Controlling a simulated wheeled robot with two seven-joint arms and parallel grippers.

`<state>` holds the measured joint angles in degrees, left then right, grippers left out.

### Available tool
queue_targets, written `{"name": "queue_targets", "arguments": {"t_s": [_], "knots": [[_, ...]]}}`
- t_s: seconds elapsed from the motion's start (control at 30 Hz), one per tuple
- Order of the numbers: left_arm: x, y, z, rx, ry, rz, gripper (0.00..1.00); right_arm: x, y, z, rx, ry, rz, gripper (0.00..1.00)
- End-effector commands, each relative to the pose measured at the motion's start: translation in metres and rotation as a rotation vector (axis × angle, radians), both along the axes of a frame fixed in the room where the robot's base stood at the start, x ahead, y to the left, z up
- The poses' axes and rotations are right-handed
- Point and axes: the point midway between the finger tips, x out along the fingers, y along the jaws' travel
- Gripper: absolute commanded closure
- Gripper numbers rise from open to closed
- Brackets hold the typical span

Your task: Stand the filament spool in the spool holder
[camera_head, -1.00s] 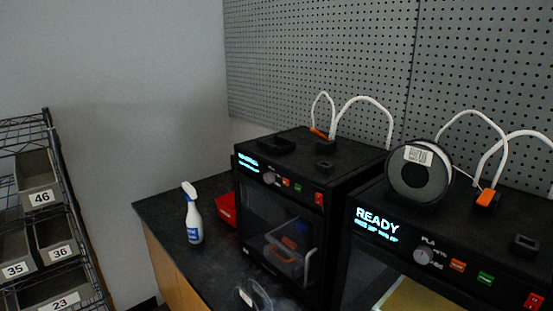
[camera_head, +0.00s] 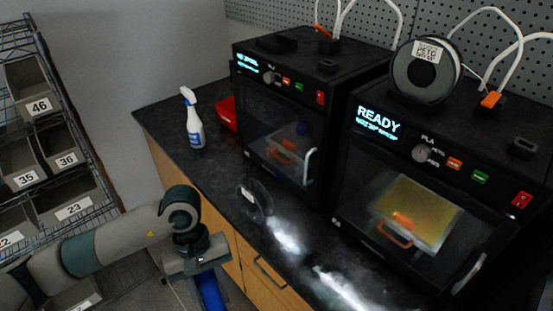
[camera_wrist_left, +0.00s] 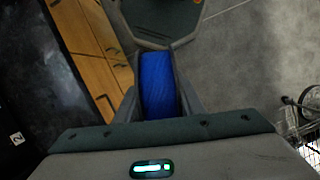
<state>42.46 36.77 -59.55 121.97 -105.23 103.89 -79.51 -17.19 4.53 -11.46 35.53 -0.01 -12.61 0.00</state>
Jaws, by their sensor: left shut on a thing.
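My left gripper (camera_head: 207,284) is low in front of the counter, shut on a blue filament spool (camera_head: 211,293). In the left wrist view the blue spool (camera_wrist_left: 158,85) sits between the two fingers (camera_wrist_left: 157,80), seen edge-on. Its lower part is cut off in the head view. A low black holder (camera_head: 277,43) with nothing in it is on top of the left printer (camera_head: 345,85). A dark spool (camera_head: 422,75) with a white label stands upright on top of the right printer (camera_head: 430,150). My right gripper is not in view.
The dark counter (camera_head: 165,118) carries a spray bottle (camera_head: 194,122), a red bin (camera_head: 227,113) and a clear empty-looking reel (camera_head: 255,201). White tubes (camera_head: 510,55) arch above the printers. A wire rack (camera_head: 98,190) with numbered bins stands at left.

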Motion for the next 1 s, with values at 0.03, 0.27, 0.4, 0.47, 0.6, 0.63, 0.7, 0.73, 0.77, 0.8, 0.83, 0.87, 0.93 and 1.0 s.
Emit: {"name": "queue_targets", "arguments": {"t_s": [0.03, 0.27, 0.4, 0.47, 0.6, 0.63, 0.7, 0.73, 0.77, 0.8, 0.83, 0.87, 0.93, 1.0], "knots": [[0.004, 0.01, -0.004, 0.004, 0.0, -0.063, 0.98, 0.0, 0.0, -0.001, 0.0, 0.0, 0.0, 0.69], [0.016, 0.044, -0.019, 0.003, -0.001, -0.33, 0.98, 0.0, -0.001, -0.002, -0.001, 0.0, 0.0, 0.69], [0.019, 0.056, -0.023, 0.0, -0.001, -0.417, 0.98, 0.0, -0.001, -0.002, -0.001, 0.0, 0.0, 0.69], [0.019, 0.058, -0.024, -0.001, -0.001, -0.435, 0.98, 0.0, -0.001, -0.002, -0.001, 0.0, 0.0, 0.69], [0.02, 0.06, -0.024, -0.001, -0.002, -0.451, 0.98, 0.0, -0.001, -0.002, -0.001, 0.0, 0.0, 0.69], [0.02, 0.06, -0.024, -0.001, -0.002, -0.451, 0.98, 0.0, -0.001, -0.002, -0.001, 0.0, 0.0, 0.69], [0.02, 0.06, -0.024, -0.001, -0.002, -0.451, 0.98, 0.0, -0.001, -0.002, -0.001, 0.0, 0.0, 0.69], [0.02, 0.06, -0.024, -0.002, -0.002, -0.45, 0.98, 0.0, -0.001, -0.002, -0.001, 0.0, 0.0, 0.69], [0.02, 0.06, -0.024, -0.002, -0.002, -0.45, 0.98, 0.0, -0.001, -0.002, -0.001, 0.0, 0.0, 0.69], [0.02, 0.06, -0.024, -0.002, -0.002, -0.45, 0.98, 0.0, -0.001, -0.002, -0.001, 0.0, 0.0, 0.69], [0.02, 0.06, -0.024, -0.002, -0.002, -0.45, 0.98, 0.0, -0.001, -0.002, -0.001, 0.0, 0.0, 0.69], [0.02, 0.06, -0.024, -0.002, -0.002, -0.45, 0.98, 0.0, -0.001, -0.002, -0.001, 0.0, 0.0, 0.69], [0.02, 0.06, -0.024, -0.002, -0.002, -0.45, 0.98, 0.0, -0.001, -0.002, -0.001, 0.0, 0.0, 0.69], [0.02, 0.059, -0.024, -0.002, -0.002, -0.45, 0.98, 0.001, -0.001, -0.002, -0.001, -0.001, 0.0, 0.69]]}}
